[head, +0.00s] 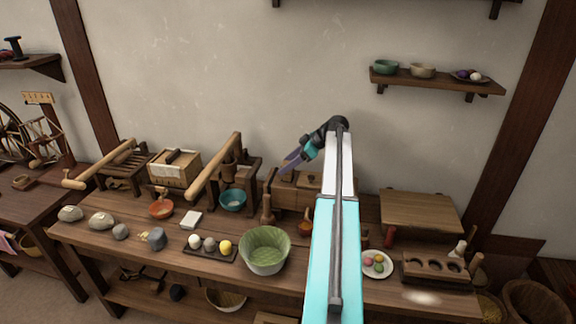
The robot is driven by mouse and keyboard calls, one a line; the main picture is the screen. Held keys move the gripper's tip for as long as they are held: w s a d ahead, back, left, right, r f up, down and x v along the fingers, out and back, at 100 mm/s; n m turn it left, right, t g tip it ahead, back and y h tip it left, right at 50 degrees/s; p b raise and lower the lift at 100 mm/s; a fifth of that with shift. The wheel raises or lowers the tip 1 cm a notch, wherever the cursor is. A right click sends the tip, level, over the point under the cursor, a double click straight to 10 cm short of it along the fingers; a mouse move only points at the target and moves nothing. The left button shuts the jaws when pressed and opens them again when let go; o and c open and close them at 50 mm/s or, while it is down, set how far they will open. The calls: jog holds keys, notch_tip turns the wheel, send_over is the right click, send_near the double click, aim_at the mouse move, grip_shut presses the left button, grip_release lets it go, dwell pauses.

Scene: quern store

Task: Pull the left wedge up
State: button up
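My gripper (285,168) is at the end of my arm, left of the arm link, with its purple fingers pointing down and left. The fingertips appear over the left end of a low wooden block-like frame (312,184) at the back of the table. Small wooden pieces show at the top of this frame, but I cannot pick out the left wedge for sure. The fingers are seen from the side and small, so I cannot tell whether they are open, shut or touching anything. My arm hides the right part of the frame.
A wooden post-like tool (267,208) stands left of the frame. A green ribbed bowl (265,249) stands in front, and a lever press (228,165) with a teal bowl (232,200) stands left. A wooden board (420,210) lies right. A wall shelf (437,80) holds bowls.

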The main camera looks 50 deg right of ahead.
jog(key=shift+d, duration=0.1)
jog(key=b+v, duration=0.2)
jog(key=v, duration=1.1)
jog(key=shift+s+r+b, duration=0.2)
jog(key=shift+r+b, duration=0.05)
jog(key=shift+b, duration=0.1)
jog(key=shift+r, duration=0.1)
notch_tip(320, 180, up, 10)
jog(key=p, duration=1)
